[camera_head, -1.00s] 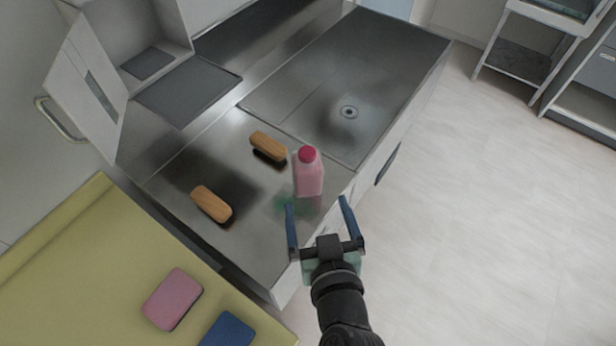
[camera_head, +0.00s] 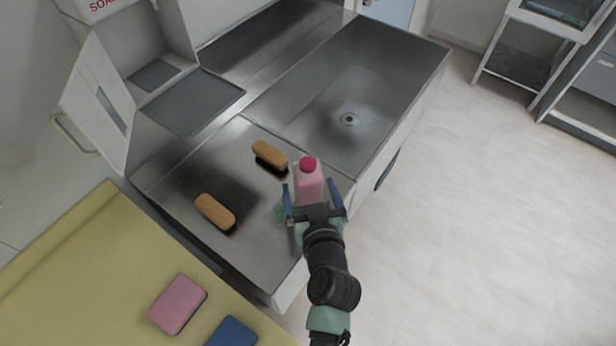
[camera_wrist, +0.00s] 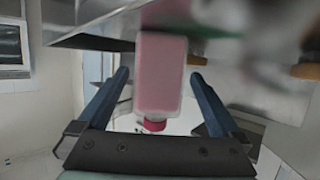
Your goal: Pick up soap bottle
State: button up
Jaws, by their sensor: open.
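The soap bottle (camera_head: 309,183) is pink with a dark pink cap and stands upright on the steel counter near its front edge. My gripper (camera_head: 310,187) is open, with one blue finger on each side of the bottle in the head view. In the wrist view the bottle (camera_wrist: 160,75) appears upside down between the two fingers (camera_wrist: 157,80). Gaps show on both sides, so the fingers do not appear to touch it. The bottle's lower part is hidden behind my gripper in the head view.
Two wooden-backed brushes (camera_head: 270,156) (camera_head: 215,212) lie left of the bottle on the counter (camera_head: 180,175). A sink basin (camera_head: 345,100) is behind. A yellow surface (camera_head: 90,270) holds a pink sponge (camera_head: 178,303) and a blue one (camera_head: 232,332). A white dispenser box (camera_head: 100,95) stands at left.

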jog(key=shift+x, duration=1.35)
jog(key=shift+d+r, duration=0.1)
jog(key=shift+r, duration=0.05)
grip_shut()
